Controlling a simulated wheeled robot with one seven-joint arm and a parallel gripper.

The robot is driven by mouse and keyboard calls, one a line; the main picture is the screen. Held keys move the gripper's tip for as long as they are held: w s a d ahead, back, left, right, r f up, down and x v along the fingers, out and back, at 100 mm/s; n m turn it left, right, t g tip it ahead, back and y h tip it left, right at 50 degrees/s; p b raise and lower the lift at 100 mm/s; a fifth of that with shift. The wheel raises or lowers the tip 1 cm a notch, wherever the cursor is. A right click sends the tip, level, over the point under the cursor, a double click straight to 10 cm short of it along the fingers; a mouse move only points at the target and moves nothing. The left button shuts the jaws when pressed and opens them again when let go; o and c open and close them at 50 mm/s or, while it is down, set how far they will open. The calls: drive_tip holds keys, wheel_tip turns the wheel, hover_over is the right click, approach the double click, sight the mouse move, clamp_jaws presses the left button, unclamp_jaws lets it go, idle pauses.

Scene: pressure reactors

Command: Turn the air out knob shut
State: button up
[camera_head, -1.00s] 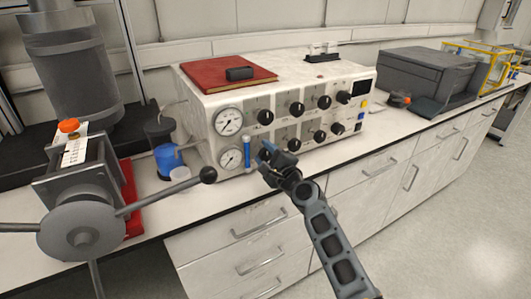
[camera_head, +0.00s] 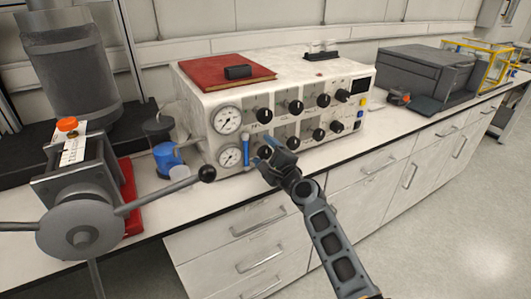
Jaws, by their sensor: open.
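The white control box (camera_head: 300,65) stands on the bench with two rows of black knobs and two round gauges, an upper gauge (camera_head: 227,120) and a lower gauge (camera_head: 230,157). My gripper (camera_head: 266,149) is in front of the lower-left knob (camera_head: 264,152), beside the blue-topped tube (camera_head: 245,145). It is open. The fingers partly cover that knob, and I cannot tell whether they touch it. The upper-left knob (camera_head: 264,115) is in plain view above. The labels are too small to read, so I cannot tell which knob is air out.
A grey press with long handles (camera_head: 82,228) stands at the left, one black-tipped handle reaching toward the box. A blue container (camera_head: 167,158) stands left of the box. A red book (camera_head: 225,73) lies on top. The bench right of the box holds a grey case (camera_head: 425,70).

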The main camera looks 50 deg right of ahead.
drive_tip(key=v, duration=0.7)
drive_tip(key=shift+s, duration=0.4)
drive_tip(key=shift+a, duration=0.1)
drive_tip(key=s+a+f+n+g+y, duration=0.1)
drive_tip(key=s+a+f+n, duration=0.2)
drive_tip(key=s+a+n, duration=0.6)
drive_tip(key=s+a+f+n+g+y, duration=0.15)
drive_tip(key=s+a+n, duration=0.25)
drive_tip(key=s, duration=0.9)
drive_tip(key=s+a+r+n+y, duration=0.1)
drive_tip(key=s+a+r+n, duration=0.3)
drive_tip(key=s+n, duration=0.3)
drive_tip(key=s+a+r+n+y, duration=0.1)
drive_tip(key=s+a+r+n, duration=0.4)
drive_tip(key=s, duration=0.5)
drive_tip(key=shift+a+r+n, duration=0.2)
drive_tip(key=shift+a+n, duration=0.65)
drive_tip(key=shift+n, duration=0.05)
drive_tip(key=shift+y, duration=0.25)
